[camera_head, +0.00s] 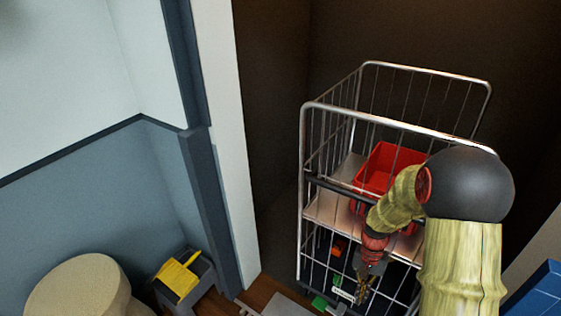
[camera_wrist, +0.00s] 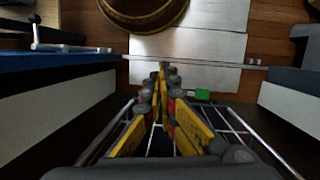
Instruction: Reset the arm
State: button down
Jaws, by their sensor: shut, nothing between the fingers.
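My arm reaches forward and down in front of the wire cage trolley (camera_head: 302,190) in the head view. My gripper (camera_head: 362,294) hangs at the arm's end near the trolley's lower front. In the wrist view my gripper (camera_wrist: 161,68) points away with its yellow fingers together at the tips and nothing between them. The trolley's wire bars (camera_wrist: 236,122) show below and beside the fingers. I cannot tell whether the gripper touches the bars.
A red bin (camera_head: 385,165) sits on the trolley's shelf. A small green thing (camera_head: 320,302) lies low by the trolley and shows in the wrist view (camera_wrist: 203,94). A grey bin with a yellow thing (camera_head: 178,276) stands left. A blue object (camera_head: 540,295) is at right. A white door post (camera_head: 225,130) stands left of the trolley.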

jog(key=s+a+r+n+t, duration=0.2)
jog(key=s+r, duration=0.3)
jog(key=r, duration=0.6)
jog(key=s+a+r+n+t+p, duration=0.1)
jog(key=s+a+r+n+t, duration=0.1)
jog(key=r, duration=1)
jog(key=s+a+r+n+t+p, duration=0.1)
jog(key=s+a+r+n+t, duration=0.1)
jog(key=s+r, duration=0.6)
notch_tip(320, 180, up, 4)
jog(key=a+t, duration=0.1)
jog(key=t, duration=0.1)
jog(key=shift+a+f+t+h, duration=0.15)
jog(key=shift+f+t+h, duration=0.1)
jog(key=shift+t+h, duration=0.15)
jog(key=shift+w, duration=0.1)
